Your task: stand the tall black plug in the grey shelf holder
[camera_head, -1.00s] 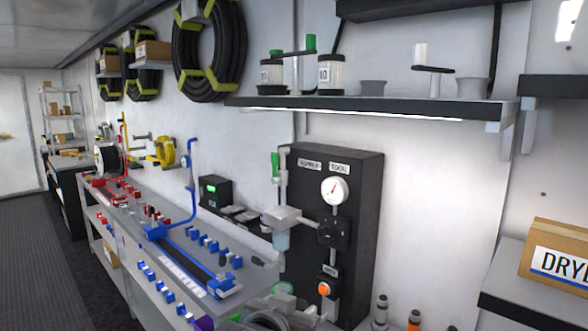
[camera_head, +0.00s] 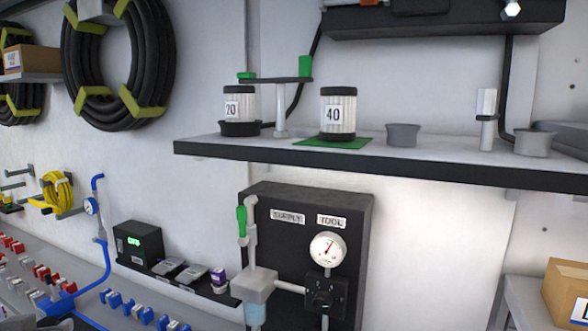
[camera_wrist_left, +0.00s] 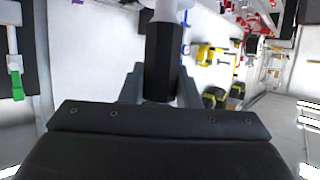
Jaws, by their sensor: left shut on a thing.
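In the left wrist view my left gripper (camera_wrist_left: 160,88) is shut on the tall black plug (camera_wrist_left: 163,55). The plug is a dark, faceted upright body with a pale grey-white part at its far end. I cannot make out the plug or either gripper in the head view. Two grey cup-shaped holders stand on the wall shelf (camera_head: 380,158): one grey holder (camera_head: 402,135) near its middle and another grey holder (camera_head: 536,143) towards the right. Both look empty from the side; their insides are hidden. I cannot tell which one the task names.
Jars marked 20 (camera_head: 240,108) and 40 (camera_head: 338,112) stand on the shelf, the 40 on a green mat. A post with a pale top (camera_head: 487,115) stands between the grey holders. Below is a black gauge panel (camera_head: 290,250); a dark box (camera_head: 430,18) hangs above.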

